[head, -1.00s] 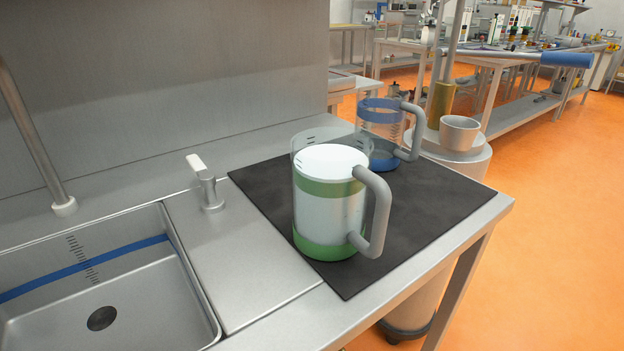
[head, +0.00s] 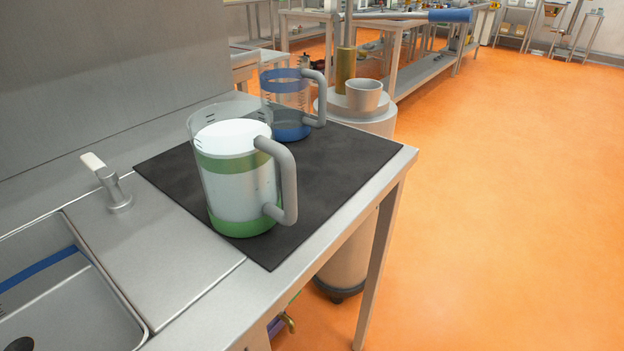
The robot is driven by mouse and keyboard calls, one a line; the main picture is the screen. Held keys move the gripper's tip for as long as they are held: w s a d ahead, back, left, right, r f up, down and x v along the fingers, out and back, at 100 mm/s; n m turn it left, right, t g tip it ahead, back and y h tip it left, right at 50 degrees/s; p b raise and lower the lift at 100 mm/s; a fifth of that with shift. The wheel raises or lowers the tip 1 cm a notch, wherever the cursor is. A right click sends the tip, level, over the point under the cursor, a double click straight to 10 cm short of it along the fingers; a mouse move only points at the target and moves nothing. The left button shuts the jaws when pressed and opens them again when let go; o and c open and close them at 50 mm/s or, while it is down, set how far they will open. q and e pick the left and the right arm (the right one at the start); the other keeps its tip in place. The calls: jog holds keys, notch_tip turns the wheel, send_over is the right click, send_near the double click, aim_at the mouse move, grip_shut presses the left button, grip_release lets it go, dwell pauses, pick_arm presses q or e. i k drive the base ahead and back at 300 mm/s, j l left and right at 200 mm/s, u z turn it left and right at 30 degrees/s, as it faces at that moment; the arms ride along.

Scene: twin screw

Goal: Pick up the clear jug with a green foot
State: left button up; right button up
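The clear jug with a green foot (head: 236,182) stands upright on a black mat (head: 325,190) on a steel counter. It has a green band near the top, white contents and a grey handle on its right side. Neither of my grippers shows in the head view.
A sink (head: 60,300) and a tap lever (head: 107,182) are at the left. Behind the counter, a white bowl (head: 364,95) and a yellow cylinder (head: 345,70) sit on a round grey stand (head: 357,122). A steel wall rises at the back left. Orange floor (head: 500,200) is open at the right.

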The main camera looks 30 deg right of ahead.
aim_at(235, 150)
jog(key=z, duration=1.05)
jog(key=k, duration=0.5)
jog(key=l+u, duration=0.2)
jog(key=l, duration=1.3)
jog(key=i, duration=0.05)
